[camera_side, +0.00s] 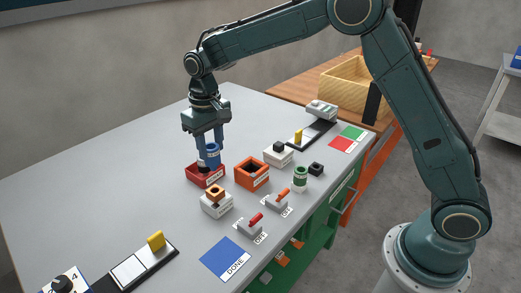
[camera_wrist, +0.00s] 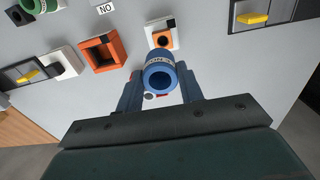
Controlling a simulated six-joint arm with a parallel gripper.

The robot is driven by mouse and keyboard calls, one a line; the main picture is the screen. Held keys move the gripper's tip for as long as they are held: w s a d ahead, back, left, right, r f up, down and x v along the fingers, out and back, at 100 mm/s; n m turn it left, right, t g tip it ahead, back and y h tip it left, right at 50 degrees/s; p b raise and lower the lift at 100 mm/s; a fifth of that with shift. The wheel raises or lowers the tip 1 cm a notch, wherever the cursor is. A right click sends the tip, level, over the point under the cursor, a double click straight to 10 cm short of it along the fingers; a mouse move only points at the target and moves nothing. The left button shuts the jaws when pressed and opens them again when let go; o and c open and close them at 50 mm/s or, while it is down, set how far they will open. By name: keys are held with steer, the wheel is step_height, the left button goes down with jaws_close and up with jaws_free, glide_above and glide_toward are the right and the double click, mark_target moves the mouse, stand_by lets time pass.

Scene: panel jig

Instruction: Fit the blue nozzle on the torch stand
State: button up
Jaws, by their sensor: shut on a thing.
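The blue nozzle (camera_side: 212,156) is a short hollow cylinder with a pale label band. The nozzle and fingers hide most of the red box there. A green ringed cylinder (camera_side: 300,178) stands at the table's right side. I cannot tell which fixture is the torch stand.
An orange open box (camera_side: 251,174), a white block with an orange square socket (camera_side: 215,203) and a white block with a black socket (camera_side: 278,155) stand close by. A blue DONE mat (camera_side: 226,258) is near the front edge.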

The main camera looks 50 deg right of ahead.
mark_target(211, 164)
steer(key=shift+a+r, duration=0.1)
steer(key=shift+a, duration=0.25)
stand_by(0.3)
steer(key=shift+f, duration=2.9)
steer(key=shift+f, duration=1.75)
steer(key=o, duration=1.1)
steer(key=shift+o, duration=0.2)
steer(key=shift+r, duration=0.15)
step_height(211, 164, up, 14)
steer(key=shift+f, duration=0.2)
